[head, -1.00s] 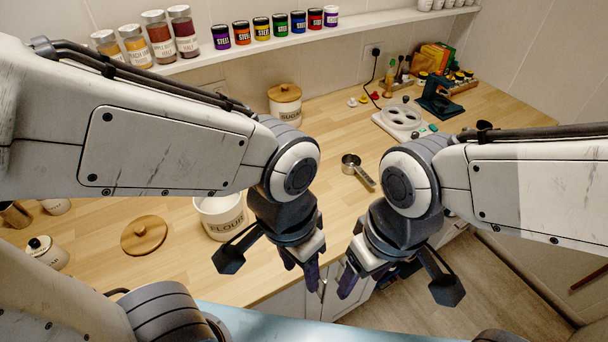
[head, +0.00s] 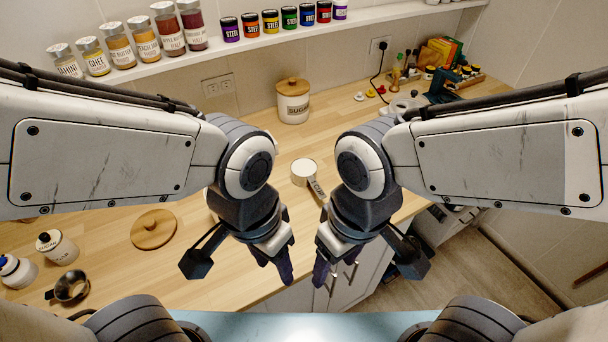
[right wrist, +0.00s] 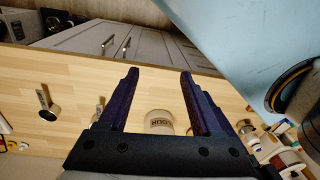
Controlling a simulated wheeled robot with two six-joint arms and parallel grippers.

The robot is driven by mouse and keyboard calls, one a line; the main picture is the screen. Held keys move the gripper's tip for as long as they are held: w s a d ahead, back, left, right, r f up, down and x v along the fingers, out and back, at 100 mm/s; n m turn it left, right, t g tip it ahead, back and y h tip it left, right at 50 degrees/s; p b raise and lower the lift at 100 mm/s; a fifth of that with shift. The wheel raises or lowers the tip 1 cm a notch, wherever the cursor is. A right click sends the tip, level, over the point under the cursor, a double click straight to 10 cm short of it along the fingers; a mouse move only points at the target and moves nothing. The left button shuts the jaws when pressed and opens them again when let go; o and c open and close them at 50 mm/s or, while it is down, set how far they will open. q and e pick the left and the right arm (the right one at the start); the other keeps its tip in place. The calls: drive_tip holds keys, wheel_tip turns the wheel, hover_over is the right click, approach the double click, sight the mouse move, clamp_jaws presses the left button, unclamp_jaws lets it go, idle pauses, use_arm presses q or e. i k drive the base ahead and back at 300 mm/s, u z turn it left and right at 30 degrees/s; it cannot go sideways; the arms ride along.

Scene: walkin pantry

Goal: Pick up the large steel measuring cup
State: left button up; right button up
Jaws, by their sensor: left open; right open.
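Several handled cups lie on the wooden counter, and I cannot tell for sure which is the large steel measuring cup. A pale-topped cup with a lettered grey handle (head: 305,172) lies between my arms, handle toward the front. A dark, shiny metal cup (head: 71,287) is at the lower left, handle to the left. The right wrist view shows a shiny cup with a handle (right wrist: 49,113) left of the fingers. My left gripper (head: 282,268) and right gripper (head: 324,268) are open and empty, in front of the counter's front edge. The right fingers (right wrist: 158,74) touch nothing.
A flour canister (right wrist: 159,121) is mostly hidden by my left arm in the head view. A round wooden lid (head: 153,230), sugar canister (head: 292,102) and small canisters (head: 57,248) stand on the counter. A shelf (head: 240,48) of jars runs along the back.

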sight(303, 170)
drive_tip(key=u, duration=1.85)
drive_tip(key=k, duration=0.9)
drive_tip(key=z, duration=2)
